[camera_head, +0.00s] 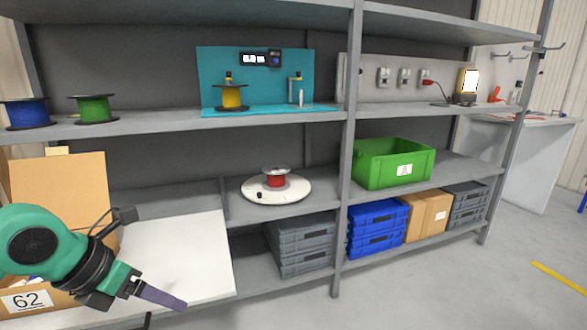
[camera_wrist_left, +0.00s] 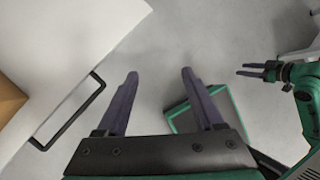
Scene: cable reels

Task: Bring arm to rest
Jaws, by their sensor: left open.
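My right gripper (camera_wrist_left: 248,70) shows at the right of the left wrist view. Its two thin fingers look apart and hold nothing. It is not in the head view.
A white tabletop (camera_head: 190,250) with a cardboard box (camera_head: 85,190) lies beside the left arm. Shelves hold a blue reel (camera_head: 27,113), a green reel (camera_head: 95,108), a yellow reel (camera_head: 231,97), a red reel (camera_head: 276,180) on a white disc and a green crate (camera_head: 375,172).

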